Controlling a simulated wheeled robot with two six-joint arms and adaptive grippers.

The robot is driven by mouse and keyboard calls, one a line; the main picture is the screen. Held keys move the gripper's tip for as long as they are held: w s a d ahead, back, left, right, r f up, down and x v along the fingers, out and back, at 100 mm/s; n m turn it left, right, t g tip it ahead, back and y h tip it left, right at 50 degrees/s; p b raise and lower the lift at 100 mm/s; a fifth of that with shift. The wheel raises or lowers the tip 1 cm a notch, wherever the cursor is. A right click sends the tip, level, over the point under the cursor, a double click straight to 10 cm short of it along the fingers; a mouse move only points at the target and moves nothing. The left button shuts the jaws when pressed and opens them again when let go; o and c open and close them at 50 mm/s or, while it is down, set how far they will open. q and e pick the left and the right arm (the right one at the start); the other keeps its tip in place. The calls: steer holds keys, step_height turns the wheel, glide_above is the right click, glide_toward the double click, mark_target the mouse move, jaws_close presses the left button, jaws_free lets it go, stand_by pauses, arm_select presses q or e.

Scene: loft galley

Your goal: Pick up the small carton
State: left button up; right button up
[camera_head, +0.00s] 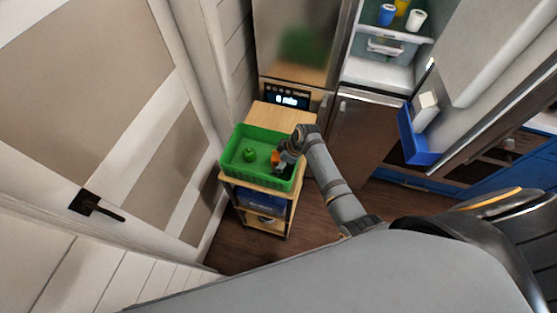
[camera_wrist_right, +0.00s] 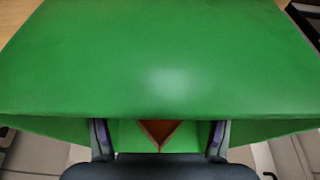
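A small orange carton (camera_head: 275,157) is in the green crate (camera_head: 233,171), toward its right end. It is partly hidden by my right gripper (camera_head: 281,166), which reaches down into the crate. In the right wrist view an orange-brown corner of the carton (camera_wrist_right: 160,130) shows between the two fingers, with gaps on both sides. The fingers are wide apart, so the right gripper is open. A green apple-like item (camera_head: 249,155) lies left of the carton in the crate. My left gripper is not in view.
The crate stands on a wooden cart (camera_head: 289,112) with lower shelves. An open fridge with cups (camera_head: 416,20) is at the back right. Its door holds a white carton (camera_head: 426,108) in a blue bin (camera_head: 414,146). A door (camera_head: 130,120) is at left.

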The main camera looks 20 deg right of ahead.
steer(key=shift+r, duration=0.1)
steer(key=c, duration=1.3)
